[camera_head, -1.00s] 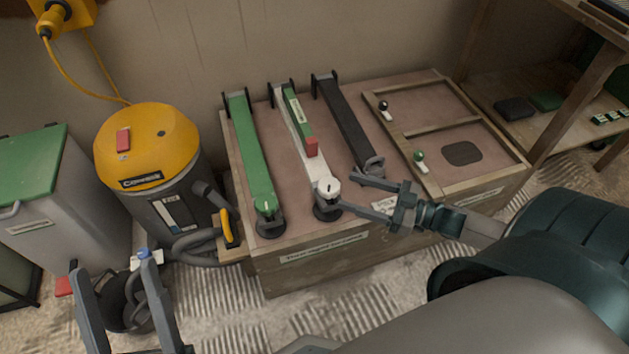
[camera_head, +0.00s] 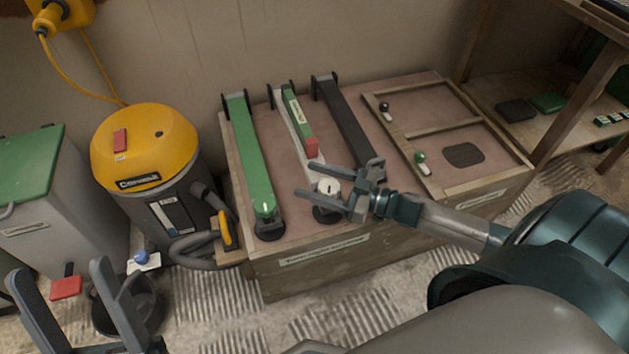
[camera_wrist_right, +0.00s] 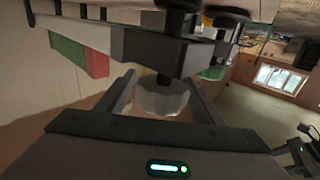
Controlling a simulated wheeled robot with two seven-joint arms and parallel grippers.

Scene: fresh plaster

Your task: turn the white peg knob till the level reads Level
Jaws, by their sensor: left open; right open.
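The white peg knob (camera_head: 329,187) sits at the near end of a white beam (camera_head: 309,158). It also shows in the right wrist view (camera_wrist_right: 160,98) between my fingers. A green level with a red end block (camera_head: 299,124) lies along the white beam; its reading is too small to tell. My right gripper (camera_head: 310,177) is open, with its fingers on either side of the white knob; I cannot tell whether they touch it. My left gripper (camera_head: 57,273) is open and empty at the lower left, away from the bench.
A green beam with a green knob (camera_head: 265,207) stands left of the white one, a black beam (camera_head: 344,120) right of it. A wooden frame panel (camera_head: 440,130) lies further right. A yellow vacuum (camera_head: 150,150) stands left of the bench, with a black bucket (camera_head: 140,305) near it.

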